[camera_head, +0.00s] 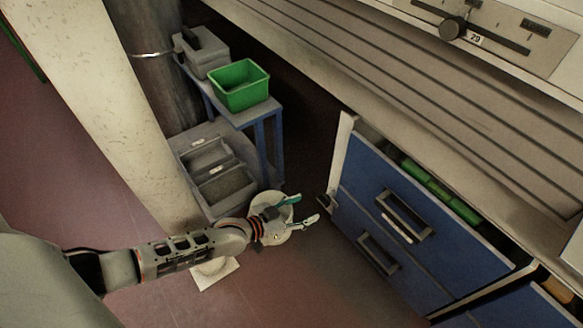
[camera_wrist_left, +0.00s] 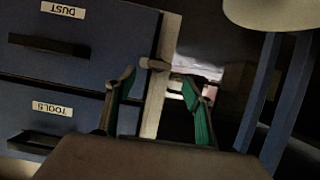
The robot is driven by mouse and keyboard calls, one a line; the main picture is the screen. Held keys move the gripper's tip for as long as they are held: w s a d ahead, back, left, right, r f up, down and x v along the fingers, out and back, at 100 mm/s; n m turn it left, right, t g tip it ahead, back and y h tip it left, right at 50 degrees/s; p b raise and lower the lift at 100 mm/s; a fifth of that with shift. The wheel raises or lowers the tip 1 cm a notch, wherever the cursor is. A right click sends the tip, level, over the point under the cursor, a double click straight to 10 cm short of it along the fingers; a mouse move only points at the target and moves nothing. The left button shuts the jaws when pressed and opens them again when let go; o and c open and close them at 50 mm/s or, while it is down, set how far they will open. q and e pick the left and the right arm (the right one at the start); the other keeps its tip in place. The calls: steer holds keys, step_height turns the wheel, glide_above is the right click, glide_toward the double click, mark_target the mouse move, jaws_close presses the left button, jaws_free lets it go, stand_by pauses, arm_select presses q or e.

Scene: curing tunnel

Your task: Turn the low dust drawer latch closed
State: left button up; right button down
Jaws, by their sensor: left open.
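The blue drawer unit has a lower drawer (camera_head: 378,253), and its label reads DUST upside down on the drawer (camera_wrist_left: 110,25) in the wrist view. A small dark latch (camera_head: 325,202) sits at the unit's pale left edge post. In the wrist view the latch (camera_wrist_left: 155,64) is a short brownish bar across the post, lying nearly level in the picture. My left gripper (camera_head: 308,208) is open, with its green-padded fingers pointing at the latch. In the wrist view the left gripper (camera_wrist_left: 158,82) has the latch just beyond its fingertips; contact cannot be told. My right gripper is out of view.
The upper drawer (camera_head: 410,205) is labelled TOOLS. To the left, a blue stand (camera_head: 265,140) carries a green box (camera_head: 240,85), with grey bins (camera_head: 215,165) below it. A pale round object (camera_head: 275,230) stands behind the gripper. The floor before the drawers is clear.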

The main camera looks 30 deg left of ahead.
arm_select(q)
steer(key=v, duration=0.4)
steer(key=shift+s+a+r, duration=0.1)
steer(key=shift+s, duration=0.15)
stand_by(0.3)
